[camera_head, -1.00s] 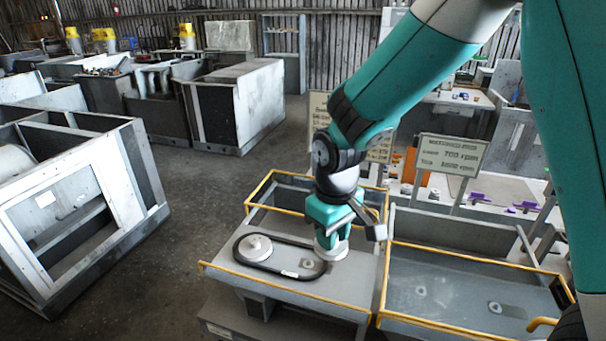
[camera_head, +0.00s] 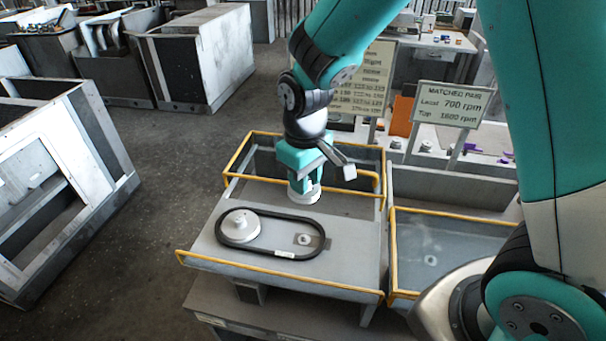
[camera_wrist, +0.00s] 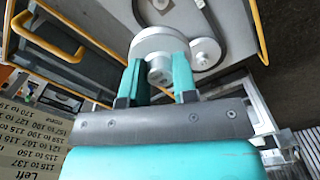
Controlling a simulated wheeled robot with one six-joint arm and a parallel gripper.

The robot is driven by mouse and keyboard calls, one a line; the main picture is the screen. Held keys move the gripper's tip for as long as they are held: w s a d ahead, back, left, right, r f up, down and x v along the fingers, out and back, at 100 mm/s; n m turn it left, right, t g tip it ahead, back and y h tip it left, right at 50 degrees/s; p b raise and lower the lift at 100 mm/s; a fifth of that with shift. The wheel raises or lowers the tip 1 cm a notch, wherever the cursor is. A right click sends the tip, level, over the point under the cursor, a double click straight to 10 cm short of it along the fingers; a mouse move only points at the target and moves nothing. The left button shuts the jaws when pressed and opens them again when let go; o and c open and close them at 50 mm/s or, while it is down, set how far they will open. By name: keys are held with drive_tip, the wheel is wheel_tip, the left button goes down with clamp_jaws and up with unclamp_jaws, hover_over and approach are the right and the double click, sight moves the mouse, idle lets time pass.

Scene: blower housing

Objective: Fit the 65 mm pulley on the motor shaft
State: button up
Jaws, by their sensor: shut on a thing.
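My gripper (camera_head: 304,186) is shut on the hub of a pale grey pulley (camera_head: 305,198), held flange down above the back of the blower bench. In the wrist view both fingers of my gripper (camera_wrist: 156,78) close on the hub, with the round pulley (camera_wrist: 160,43) beyond. The motor shaft (camera_head: 304,239) is a small round stub on the bench top, nearer the camera than the held pulley and bare. A black belt (camera_head: 268,213) lies as a long loop around the shaft and a larger fitted pulley (camera_head: 240,226). The held pulley's size cannot be read.
Yellow rails (camera_head: 280,272) edge the bench. A grey tray (camera_head: 440,250) adjoins at the right. A sign (camera_head: 452,103) reads "Matched pair", 700 and 1600 rpm; another sign (camera_head: 370,80) stands behind my gripper. Grey cabinets (camera_head: 195,55) stand back left, with open floor between.

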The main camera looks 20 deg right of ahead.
drive_tip(key=b, duration=0.9)
hover_over(305, 236)
wheel_tip(305, 236, down, 11)
drive_tip(key=shift+f, duration=0.15)
drive_tip(key=shift+f+b, duration=0.4)
drive_tip(key=shift+f, duration=0.4)
drive_tip(key=shift+f, duration=0.35)
drive_tip(key=shift+f, duration=0.3)
drive_tip(key=shift+f+b, duration=0.2)
drive_tip(key=shift+b, duration=0.15)
drive_tip(key=shift+f, duration=0.3)
drive_tip(key=o, duration=1)
drive_tip(key=shift+r, duration=0.1)
